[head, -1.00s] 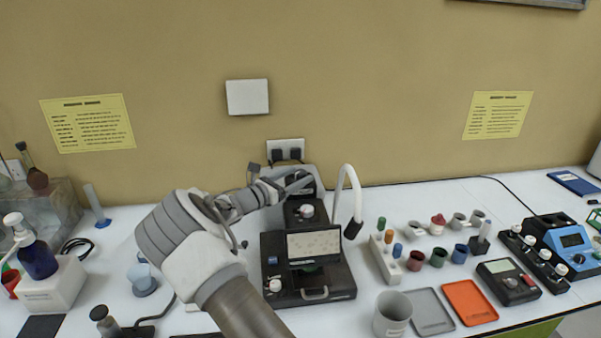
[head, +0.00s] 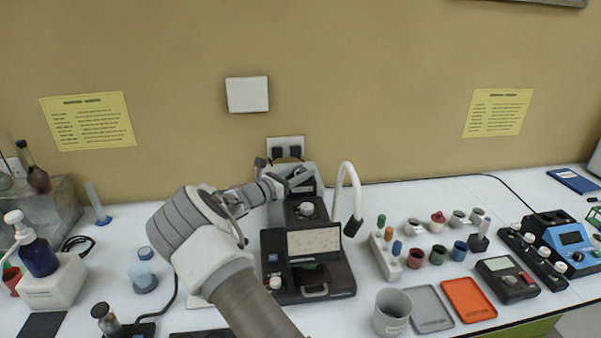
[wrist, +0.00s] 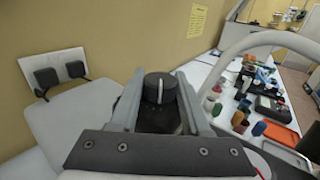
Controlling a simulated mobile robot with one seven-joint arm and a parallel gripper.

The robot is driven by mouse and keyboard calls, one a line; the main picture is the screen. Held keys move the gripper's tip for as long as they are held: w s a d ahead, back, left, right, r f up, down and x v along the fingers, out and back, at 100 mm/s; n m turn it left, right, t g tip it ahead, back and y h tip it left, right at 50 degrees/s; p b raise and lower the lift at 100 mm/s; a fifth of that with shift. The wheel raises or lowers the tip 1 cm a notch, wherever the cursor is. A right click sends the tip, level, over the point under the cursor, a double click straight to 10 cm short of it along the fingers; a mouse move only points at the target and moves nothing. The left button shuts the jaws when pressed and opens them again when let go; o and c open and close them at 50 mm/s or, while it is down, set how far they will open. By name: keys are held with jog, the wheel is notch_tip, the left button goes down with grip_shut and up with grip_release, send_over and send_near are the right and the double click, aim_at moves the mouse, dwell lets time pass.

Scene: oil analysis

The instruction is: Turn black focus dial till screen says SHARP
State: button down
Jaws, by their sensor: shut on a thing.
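The black focus dial (wrist: 159,88) has a pale line across its top and sits between the two fingers of my gripper (wrist: 158,84) in the wrist view. My gripper is shut on the dial. In the head view my gripper (head: 294,180) is at the top rear of the dark instrument (head: 338,281), and the dial is hard to make out there. The screen (head: 314,241) on the instrument's front shows a beige picture with small specks. I can read no word on it.
A white curved tube (head: 345,175) rises just right of my gripper. Coloured vials in a white rack (head: 388,262), a grey cup (head: 391,313) and grey and orange trays (head: 469,299) stand to the right. A pump bottle (head: 38,258) is at the left.

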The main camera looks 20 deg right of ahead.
jog(key=shift+w+m+g+h, duration=0.1)
jog(key=shift+m+g+h, duration=0.25)
jog(key=shift+g, duration=0.25)
jog(key=shift+m+g+h+b, duration=0.45)
jog(key=shift+m+g+b, duration=0.7)
jog(key=shift+g, duration=0.65)
jog(key=shift+m+g, duration=0.5)
jog(key=shift+w+r+m+g+b, duration=0.15)
jog(key=shift+r+m+g+b, duration=0.15)
jog(key=shift+m+g+b, duration=0.55)
jog(key=shift+g+b, duration=0.45)
jog(key=shift+g, duration=0.3)
jog(key=c, duration=0.7)
grip_release()
jog(key=shift+f, duration=0.1)
jog(key=o, duration=0.3)
jog(key=shift+s+f, duration=0.15)
jog(key=shift+s, duration=0.05)
jog(key=shift+o, duration=0.2)
